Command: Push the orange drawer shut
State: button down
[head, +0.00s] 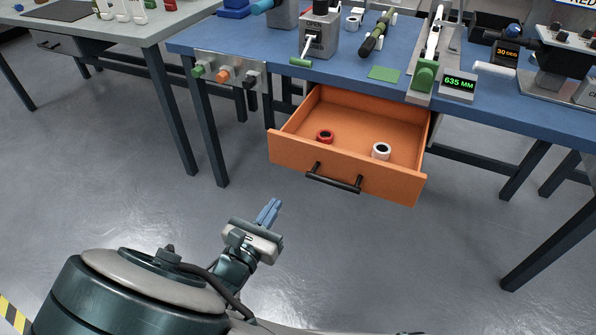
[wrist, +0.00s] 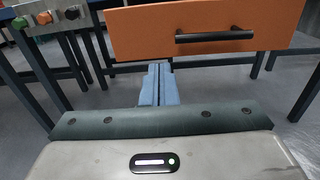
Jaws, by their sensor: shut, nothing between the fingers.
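The orange drawer (head: 292,153) stands pulled out from under the blue workbench in the head view. A black bar handle (head: 333,178) is on its front. Inside lie a red ring-shaped roll (head: 325,136) and a white roll (head: 381,151). My gripper (head: 274,205) is shut and empty, with its blue fingers together. It is in front of the drawer, lower and to the left of the handle in the picture, apart from the front panel. In the wrist view the shut fingers (wrist: 158,68) point toward the drawer front (wrist: 143,32), and the handle (wrist: 215,35) is to their right.
The blue workbench (head: 350,68) holds a grey block marked OPEN (head: 319,37), a green pad (head: 384,74) and a 635 MM display (head: 459,84). A panel with coloured knobs (head: 224,73) hangs at its left. Bench legs (head: 206,130) stand left of the drawer. The floor before the drawer is clear.

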aim_at(303, 159)
jog(key=b+x, duration=0.4)
jog(key=x, duration=0.8)
jog(key=shift+w+d+f, duration=0.1)
jog(key=shift+w+f, duration=0.05)
jog(key=shift+w, duration=0.2)
jog(key=shift+w+d+b, duration=0.2)
jog(key=shift+w+b, duration=0.15)
jog(key=shift+w, duration=0.2)
jog(key=shift+w, duration=0.1)
